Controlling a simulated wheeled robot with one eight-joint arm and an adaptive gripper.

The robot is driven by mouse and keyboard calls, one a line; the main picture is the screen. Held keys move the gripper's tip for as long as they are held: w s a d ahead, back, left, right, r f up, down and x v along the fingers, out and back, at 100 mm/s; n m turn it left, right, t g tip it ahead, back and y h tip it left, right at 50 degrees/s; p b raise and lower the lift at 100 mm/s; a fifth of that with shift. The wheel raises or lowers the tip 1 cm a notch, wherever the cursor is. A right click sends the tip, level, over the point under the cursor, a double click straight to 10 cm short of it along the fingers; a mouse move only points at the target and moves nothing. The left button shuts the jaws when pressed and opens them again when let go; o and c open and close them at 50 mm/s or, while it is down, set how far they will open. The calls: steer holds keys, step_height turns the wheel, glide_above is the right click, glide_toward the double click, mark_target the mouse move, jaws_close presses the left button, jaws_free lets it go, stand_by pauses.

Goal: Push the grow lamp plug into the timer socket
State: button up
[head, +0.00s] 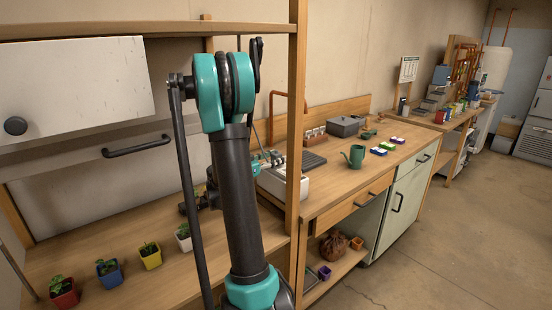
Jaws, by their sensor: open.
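I cannot make out the grow lamp plug or the timer socket in the head view; they may be too small or hidden behind my arm. My gripper (192,205) seems to be the dark part just left of my upright arm link, above the plant shelf and near the white pot. It is mostly hidden by the arm; its jaws are open, and I see nothing held in them.
Potted seedlings stand on the left shelf: red (64,292), blue (109,272), yellow (150,256) and white (184,237). A wooden post (297,130) rises right of my arm. The bench beyond holds a white box (284,184) and watering can (354,157). Floor at right is clear.

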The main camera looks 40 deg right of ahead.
steer(key=s+a, duration=0.1)
steer(key=a, duration=1)
steer(key=shift+a, duration=0.3)
steer(key=shift+f, duration=0.1)
steer(key=s+a+f+n+y, duration=0.4)
steer(key=a+f, duration=0.1)
steer(key=s+a+f+n+t+y, duration=0.1)
steer(key=s+a+f+n+y, duration=0.3)
steer(key=s+a+f+y, duration=0.1)
steer(key=s+a+f+n+t+y, duration=0.1)
steer(key=s+a+f+n+y, duration=0.3)
steer(key=a+f+n, duration=0.1)
steer(key=shift+s+a+y, duration=0.3)
steer(key=shift+a, duration=0.2)
steer(key=s+a+n+y, duration=0.1)
steer(key=a, duration=0.2)
steer(key=s+a+f+n+y, duration=0.1)
steer(key=a+y, duration=0.1)
steer(key=a, duration=0.1)
steer(key=s+a+f+n+t+y, duration=0.1)
steer(key=s+a+n, duration=0.1)
steer(key=a, duration=0.1)
steer(key=shift+a, duration=0.15)
